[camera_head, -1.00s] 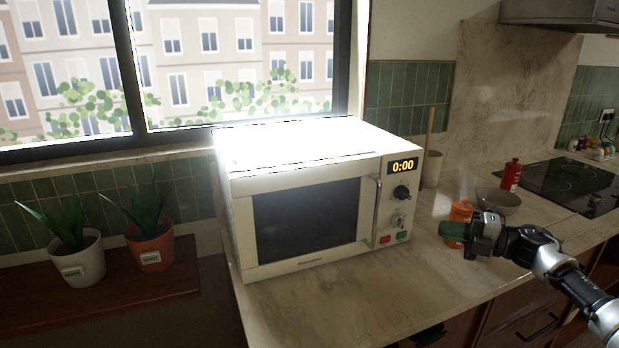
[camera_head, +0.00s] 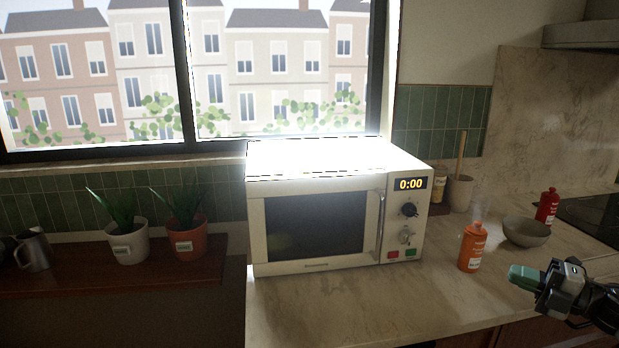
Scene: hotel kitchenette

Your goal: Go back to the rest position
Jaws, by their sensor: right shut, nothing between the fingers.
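My right gripper (camera_head: 524,277) is at the lower right, above the front part of the counter. Its green-tipped fingers are shut and empty, pointing left. It is apart from the orange bottle (camera_head: 472,250), which stands upright to its left. My left gripper is not in view.
A white microwave (camera_head: 320,215) with a closed door stands on the marble counter (camera_head: 360,307). A grey bowl (camera_head: 526,232), a red bottle (camera_head: 547,206) and a utensil crock (camera_head: 459,192) stand behind the orange bottle. Two potted plants (camera_head: 128,242) and a metal jug (camera_head: 35,250) stand on the wooden shelf (camera_head: 90,279).

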